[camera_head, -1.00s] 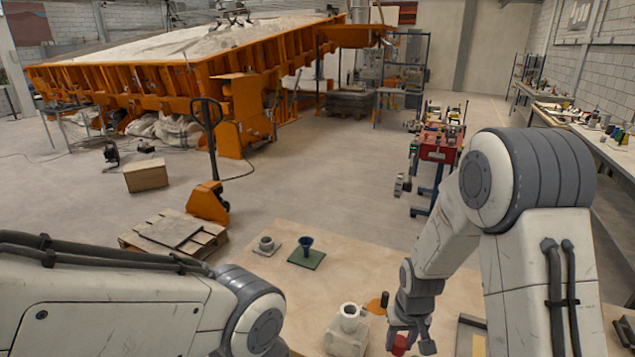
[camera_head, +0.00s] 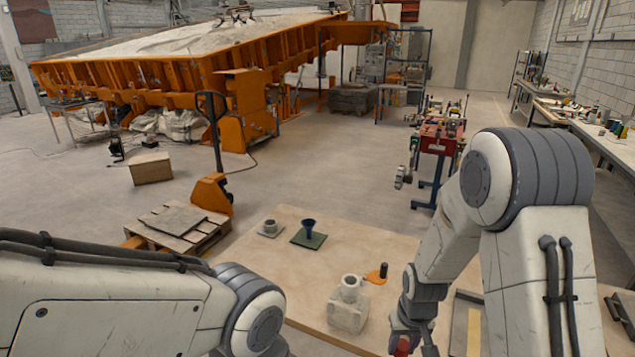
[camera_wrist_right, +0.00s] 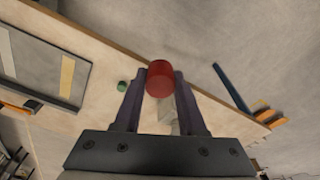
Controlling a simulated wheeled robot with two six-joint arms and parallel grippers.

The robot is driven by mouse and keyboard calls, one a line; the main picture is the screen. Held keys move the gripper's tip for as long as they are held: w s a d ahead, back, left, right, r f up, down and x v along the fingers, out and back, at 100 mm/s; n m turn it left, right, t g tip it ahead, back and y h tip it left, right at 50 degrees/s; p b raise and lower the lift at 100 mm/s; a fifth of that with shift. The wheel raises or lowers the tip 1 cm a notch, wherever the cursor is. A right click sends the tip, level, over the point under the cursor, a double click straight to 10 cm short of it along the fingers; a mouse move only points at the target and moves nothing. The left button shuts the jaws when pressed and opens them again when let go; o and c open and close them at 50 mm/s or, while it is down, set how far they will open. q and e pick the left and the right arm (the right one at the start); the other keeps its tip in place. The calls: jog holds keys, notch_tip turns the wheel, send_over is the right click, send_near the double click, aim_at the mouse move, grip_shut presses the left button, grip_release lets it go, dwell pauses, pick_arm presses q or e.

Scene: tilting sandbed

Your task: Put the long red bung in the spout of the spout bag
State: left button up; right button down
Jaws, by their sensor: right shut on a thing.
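My right gripper (camera_head: 413,347) is shut on the red bung (camera_head: 403,346), low in the head view. The spout bag (camera_head: 347,314), pale and blocky, stands on the table left of the gripper. Its spout (camera_head: 350,283) points up and its mouth looks open. The bung is apart from the spout, to its right and nearer to me. My left arm shows, but its gripper is out of view.
An orange piece with a dark knob (camera_head: 377,273) lies just behind the bag. A blue funnel on a green plate (camera_head: 309,239) and a grey ring on a plate (camera_head: 270,228) stand farther back. A framed tray (camera_head: 466,318) lies to the right. The table's middle is bare.

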jog(key=s+f+b, duration=0.3)
jog(key=f+b, duration=1.4)
jog(key=f, duration=0.5)
jog(key=shift+s, duration=0.15)
